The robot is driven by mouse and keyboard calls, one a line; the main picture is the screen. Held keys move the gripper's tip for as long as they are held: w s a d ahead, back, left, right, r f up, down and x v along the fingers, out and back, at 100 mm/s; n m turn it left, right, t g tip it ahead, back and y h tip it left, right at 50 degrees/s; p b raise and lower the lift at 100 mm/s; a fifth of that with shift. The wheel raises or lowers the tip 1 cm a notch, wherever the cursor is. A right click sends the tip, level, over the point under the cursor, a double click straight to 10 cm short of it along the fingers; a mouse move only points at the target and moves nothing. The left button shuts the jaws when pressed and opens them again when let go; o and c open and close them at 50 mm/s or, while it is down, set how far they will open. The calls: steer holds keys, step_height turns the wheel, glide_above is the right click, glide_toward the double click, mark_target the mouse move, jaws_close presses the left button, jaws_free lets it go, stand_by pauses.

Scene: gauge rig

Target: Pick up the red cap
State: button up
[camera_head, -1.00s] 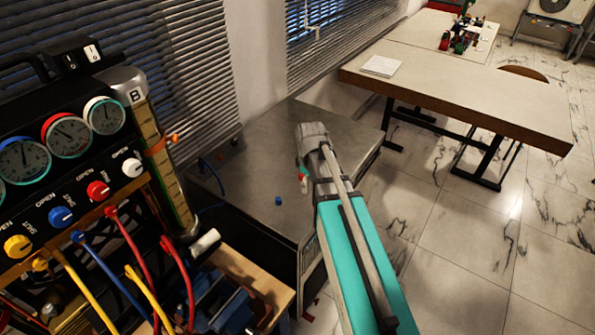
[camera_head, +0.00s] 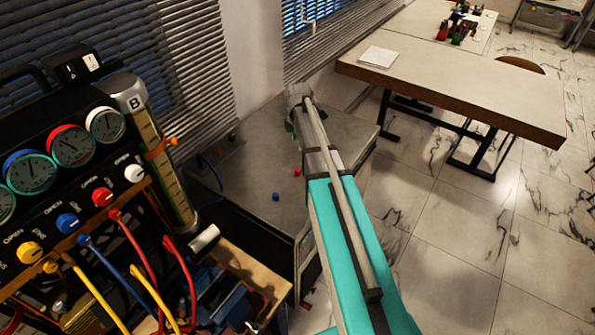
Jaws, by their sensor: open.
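A small red cap (camera_head: 298,171) lies on the grey metal bench top (camera_head: 255,165), close to the left side of my arm. A small blue cap (camera_head: 276,197) lies on the same top, nearer and a little to the left. My turquoise and grey arm reaches over the right part of the bench. Its far grey joint is above the back of the bench. The fingers of my gripper do not show; they seem hidden behind the arm.
A gauge panel (camera_head: 70,145) with coloured knobs and hoses stands at the left. A cylinder marked B (camera_head: 160,150) stands beside it. A small dark red item (camera_head: 232,136) lies farther back on the bench. A long table (camera_head: 460,85) stands at the back right, with open floor before it.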

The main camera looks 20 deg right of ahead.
steer(key=shift+d+f, duration=0.15)
steer(key=shift+d, duration=0.05)
steer(key=b, duration=0.9)
glide_above(298, 169)
step_height(298, 169, down, 8)
steer(key=shift+d+f, duration=0.15)
steer(key=shift+f, duration=0.05)
steer(key=shift+f, duration=0.15)
step_height(298, 169, down, 5)
steer(key=b, duration=0.5)
steer(key=shift+s, duration=0.1)
stand_by(0.8)
steer(key=c, duration=0.9)
